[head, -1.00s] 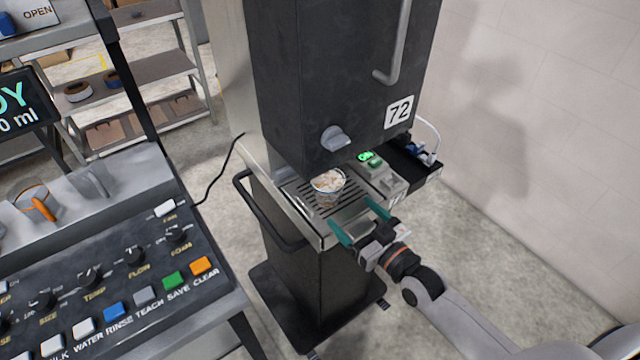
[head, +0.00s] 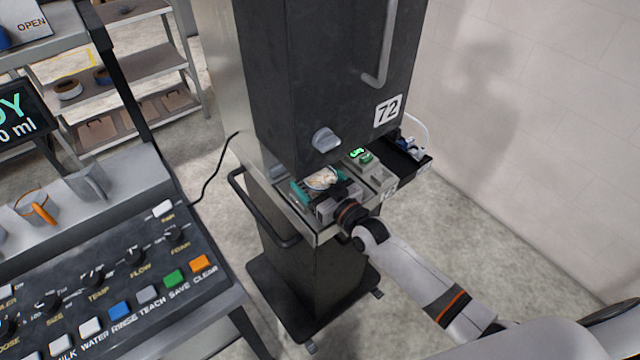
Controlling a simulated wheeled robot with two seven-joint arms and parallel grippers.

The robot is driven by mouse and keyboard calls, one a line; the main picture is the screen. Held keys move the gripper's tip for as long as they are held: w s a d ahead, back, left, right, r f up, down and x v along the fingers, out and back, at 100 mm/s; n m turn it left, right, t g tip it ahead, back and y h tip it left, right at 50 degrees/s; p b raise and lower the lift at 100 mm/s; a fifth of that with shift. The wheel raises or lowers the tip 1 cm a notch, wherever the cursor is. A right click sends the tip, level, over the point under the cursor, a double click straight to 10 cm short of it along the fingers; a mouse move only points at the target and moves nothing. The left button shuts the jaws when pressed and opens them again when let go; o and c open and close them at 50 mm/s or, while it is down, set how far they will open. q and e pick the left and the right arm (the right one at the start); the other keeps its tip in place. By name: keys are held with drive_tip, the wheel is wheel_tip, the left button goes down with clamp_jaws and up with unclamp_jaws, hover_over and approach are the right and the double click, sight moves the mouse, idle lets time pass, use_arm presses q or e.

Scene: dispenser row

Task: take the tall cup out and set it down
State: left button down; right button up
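The cup (head: 322,178) stands on the slotted tray under the dark dispenser numbered 72 (head: 345,85). Pale, light brown contents show at its rim. My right gripper (head: 318,182) is at the cup, reaching in from the front. One teal finger shows at the cup's left side. The other finger is mostly hidden, and the gripper body covers the cup's lower part. I cannot tell whether the fingers press on the cup. My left gripper is not in view.
A grey knob (head: 325,139) sticks out just above the cup. A small unit with a green display (head: 358,154) and a dark tray (head: 405,165) sit to the right. A control panel (head: 110,285) and a counter with mugs (head: 37,207) are at left.

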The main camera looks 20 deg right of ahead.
drive_tip(key=shift+w+a, duration=0.1)
drive_tip(key=shift+w, duration=0.1)
drive_tip(key=c, duration=1.1)
drive_tip(key=shift+c, duration=0.6)
drive_tip(key=shift+r, duration=0.1)
